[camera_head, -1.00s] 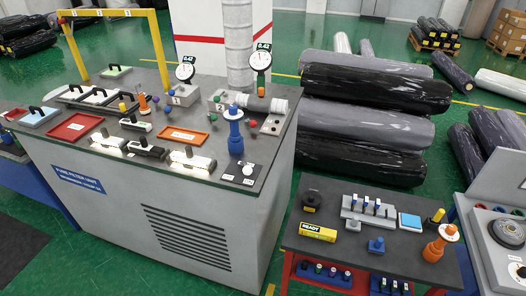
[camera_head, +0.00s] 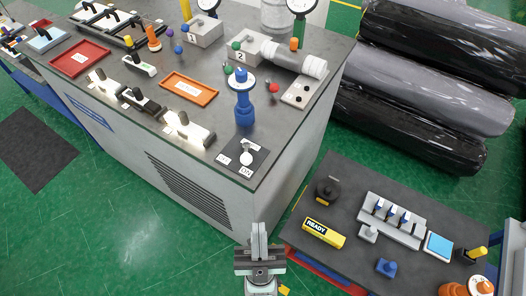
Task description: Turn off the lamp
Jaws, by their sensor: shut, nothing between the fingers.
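A dark switch plate (camera_head: 261,160) with a pale knob lies at the near right corner of the grey workbench top (camera_head: 200,62). Two small white labels sit in front of the knob; they seem to read OFF and ON, but the knob's setting is unclear. Bright lamp-like fittings stand along the bench's front edge, one on the left (camera_head: 103,83) and one nearer the switch (camera_head: 184,126); both look lit. My gripper (camera_head: 259,232) is shut and empty at the bottom centre. In the picture it is below the switch plate, apart from it.
A blue post (camera_head: 243,105) stands just behind the switch plate. An orange tray (camera_head: 189,88) and a red tray (camera_head: 80,58) lie on the bench. A lower dark table (camera_head: 345,240) with a yellow READY box (camera_head: 323,232) is at right.

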